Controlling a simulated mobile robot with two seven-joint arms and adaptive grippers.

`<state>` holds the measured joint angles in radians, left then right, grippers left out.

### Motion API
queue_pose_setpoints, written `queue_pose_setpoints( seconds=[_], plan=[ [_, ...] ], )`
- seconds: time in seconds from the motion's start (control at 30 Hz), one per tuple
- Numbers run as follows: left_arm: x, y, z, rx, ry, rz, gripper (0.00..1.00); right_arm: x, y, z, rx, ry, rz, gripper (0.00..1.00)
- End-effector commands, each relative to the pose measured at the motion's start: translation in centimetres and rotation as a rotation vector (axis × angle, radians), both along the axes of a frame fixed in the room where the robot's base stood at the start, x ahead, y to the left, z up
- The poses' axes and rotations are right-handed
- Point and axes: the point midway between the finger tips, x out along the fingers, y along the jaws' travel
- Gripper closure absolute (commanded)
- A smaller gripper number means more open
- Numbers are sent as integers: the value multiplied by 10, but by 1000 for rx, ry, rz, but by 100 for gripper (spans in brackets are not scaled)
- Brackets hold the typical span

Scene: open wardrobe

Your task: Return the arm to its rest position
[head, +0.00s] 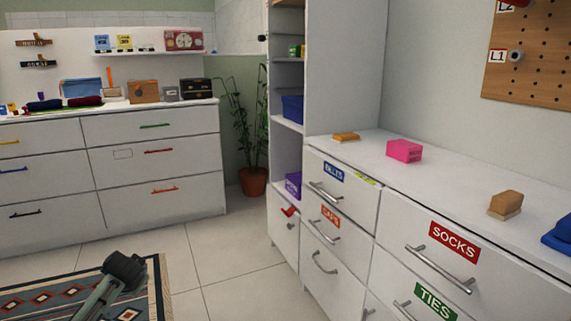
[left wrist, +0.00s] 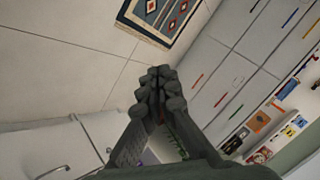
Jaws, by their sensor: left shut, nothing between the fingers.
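My left gripper (left wrist: 157,88) shows in the left wrist view, pointing away from the camera with its dark fingers pressed together and nothing between them. It hangs in open air, apart from the drawers and the rug. In the head view a dark part of my left arm (head: 124,268) shows at the lower left above the rug; I cannot tell whether the fingers are part of what shows there. My right gripper is in neither view.
The white wardrobe drawers (head: 335,261) stand at the right; a top drawer (head: 343,197) is slightly open. A pink block (head: 404,150) lies on the counter. A drawer cabinet (head: 152,205) and a potted plant (head: 253,180) stand behind. The tiled floor (head: 225,270) between is clear beside the rug (head: 30,296).

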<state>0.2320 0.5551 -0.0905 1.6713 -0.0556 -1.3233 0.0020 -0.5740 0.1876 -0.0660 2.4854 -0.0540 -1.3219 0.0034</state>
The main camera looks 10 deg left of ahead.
Motion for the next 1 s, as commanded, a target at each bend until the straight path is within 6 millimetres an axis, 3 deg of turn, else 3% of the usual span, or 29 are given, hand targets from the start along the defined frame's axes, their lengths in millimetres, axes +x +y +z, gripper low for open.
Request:
queue_pose_setpoints(
  seconds=[0.03, 0.1, 0.2, 0.4, 0.7, 0.93, 1.0],
  plan=[
    [-17, -30, -19, -31, 13, -38, 100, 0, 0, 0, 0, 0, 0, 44],
    [-44, -71, -39, -79, 23, -88, 100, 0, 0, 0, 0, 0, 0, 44],
    [-87, -124, -57, -154, 31, -145, 100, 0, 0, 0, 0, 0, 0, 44],
    [-155, -188, -63, -270, 34, -194, 100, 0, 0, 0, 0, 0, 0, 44],
    [-223, -236, -48, -387, 26, -204, 100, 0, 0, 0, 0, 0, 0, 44],
    [-257, -254, -32, -444, 19, -195, 100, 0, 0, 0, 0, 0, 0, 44],
    [-257, -251, -38, -443, 43, -183, 100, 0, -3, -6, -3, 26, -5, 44]
  ],
)
